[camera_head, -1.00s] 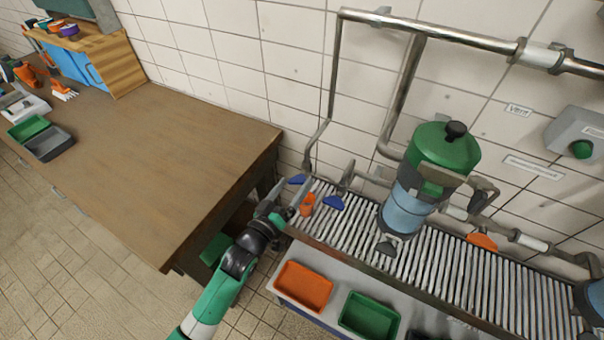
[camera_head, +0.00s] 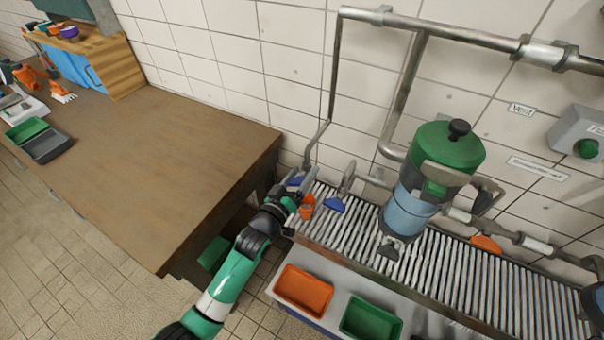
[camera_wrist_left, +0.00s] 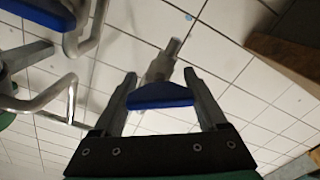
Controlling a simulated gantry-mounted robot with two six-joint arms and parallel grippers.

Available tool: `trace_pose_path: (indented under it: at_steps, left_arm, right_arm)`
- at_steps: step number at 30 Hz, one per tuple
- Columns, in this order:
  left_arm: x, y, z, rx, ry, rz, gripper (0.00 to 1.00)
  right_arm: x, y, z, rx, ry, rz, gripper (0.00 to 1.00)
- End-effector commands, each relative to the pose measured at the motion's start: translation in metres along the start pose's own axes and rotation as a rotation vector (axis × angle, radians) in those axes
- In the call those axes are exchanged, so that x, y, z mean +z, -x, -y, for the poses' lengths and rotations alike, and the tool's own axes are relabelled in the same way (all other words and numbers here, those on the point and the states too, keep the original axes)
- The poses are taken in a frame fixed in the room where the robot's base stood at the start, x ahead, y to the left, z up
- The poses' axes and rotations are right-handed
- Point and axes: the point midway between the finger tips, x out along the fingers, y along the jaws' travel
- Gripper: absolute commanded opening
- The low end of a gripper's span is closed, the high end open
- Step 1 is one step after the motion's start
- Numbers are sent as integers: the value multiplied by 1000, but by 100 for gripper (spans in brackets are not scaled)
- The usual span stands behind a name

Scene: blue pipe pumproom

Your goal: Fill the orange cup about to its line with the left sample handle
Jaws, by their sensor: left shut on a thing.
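The left sample handle is a blue paddle (camera_wrist_left: 160,95) that sits between the fingers of my left gripper (camera_wrist_left: 160,88) in the left wrist view, with a grey tap body (camera_wrist_left: 163,62) beyond it. In the head view the blue handle (camera_head: 294,181) shows partly behind my left gripper (camera_head: 302,182), which is shut on it. The orange cup (camera_head: 306,209) stands on the slatted grate (camera_head: 450,272) just below the gripper. Its line and any water in it are too small to see. My right gripper is not in view.
A second blue handle (camera_head: 333,205) is just right of the cup. A green-topped vessel (camera_head: 447,146) stands farther right. An orange tray (camera_head: 303,290) and a green tray (camera_head: 370,318) sit in front. A wooden table (camera_head: 170,170) fills the left.

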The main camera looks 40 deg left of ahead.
Motion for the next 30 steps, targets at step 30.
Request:
trace_pose_path:
  at_steps: [30]
  left_arm:
    - [0, 0, -2, 0, -452, 1, 19]
  right_arm:
    - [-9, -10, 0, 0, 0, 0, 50]
